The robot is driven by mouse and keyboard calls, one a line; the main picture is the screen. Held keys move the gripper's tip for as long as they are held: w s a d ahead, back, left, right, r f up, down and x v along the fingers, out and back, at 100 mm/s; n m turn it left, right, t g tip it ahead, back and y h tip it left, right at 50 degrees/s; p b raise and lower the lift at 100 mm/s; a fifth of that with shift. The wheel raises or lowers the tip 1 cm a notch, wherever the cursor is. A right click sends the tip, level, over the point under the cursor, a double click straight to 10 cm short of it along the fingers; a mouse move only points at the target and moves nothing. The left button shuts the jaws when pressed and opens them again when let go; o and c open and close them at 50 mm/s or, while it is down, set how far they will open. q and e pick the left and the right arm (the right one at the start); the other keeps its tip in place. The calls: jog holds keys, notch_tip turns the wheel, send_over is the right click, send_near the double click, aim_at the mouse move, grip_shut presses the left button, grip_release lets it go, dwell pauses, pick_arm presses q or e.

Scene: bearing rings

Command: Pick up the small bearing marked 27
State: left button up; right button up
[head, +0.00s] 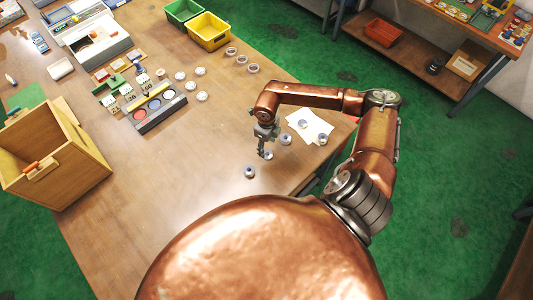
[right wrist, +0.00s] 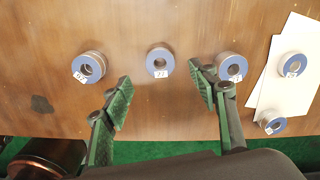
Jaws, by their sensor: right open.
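My right gripper (head: 263,153) is open and empty, pointing down over the table near its right edge. In the right wrist view its two green-padded fingers (right wrist: 160,80) stand apart on either side of a small bearing ring (right wrist: 160,62). This ring has a blue face and a white tag that looks like 27, though the digits are small. It lies flat on the table, a little beyond the fingertips in that view. In the head view this ring (head: 268,155) is right beside the fingertips. My left gripper is not in view.
Similar rings lie on both sides, one at left (right wrist: 90,67) and one at right (right wrist: 232,66), close to the right finger. Two more (right wrist: 293,64) (right wrist: 273,126) lie by white paper sheets (right wrist: 286,85). A wooden box (head: 80,160) and yellow bin (head: 209,32) stand farther off.

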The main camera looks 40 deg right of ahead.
aim_at(267, 154)
notch_tip(267, 154, down, 6)
jog(key=shift+s+f+p, duration=0.1)
jog(key=shift+p, duration=0.45)
jog(key=shift+c, duration=0.2)
jog(key=c, duration=1.3)
